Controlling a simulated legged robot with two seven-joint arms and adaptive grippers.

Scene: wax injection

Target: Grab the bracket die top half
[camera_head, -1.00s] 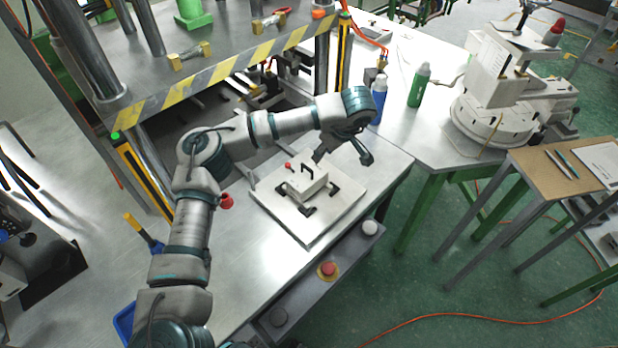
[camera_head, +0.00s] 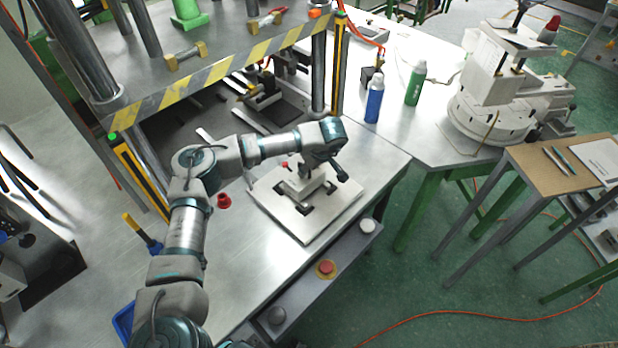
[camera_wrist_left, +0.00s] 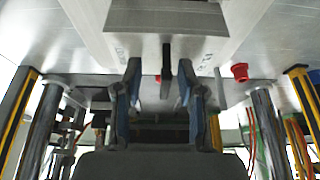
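The bracket die top half (camera_head: 304,187) is a pale metal block on a light square plate (camera_head: 282,224) on the metal table. My left gripper (camera_head: 328,168) is just above the block and partly hides it. In the left wrist view the block (camera_wrist_left: 140,18) fills the top, and its dark upright handle (camera_wrist_left: 167,60) stands between the fingertips of the open left gripper (camera_wrist_left: 159,68). The handle is nearer the right finger; contact cannot be told. My right gripper is in neither view.
A striped press platform (camera_head: 215,75) stands behind. A blue bottle (camera_head: 374,101) and a green bottle (camera_head: 415,84) are at the back right. A red button (camera_head: 326,268) is on the front panel. A red knob (camera_head: 224,201) lies left of the plate.

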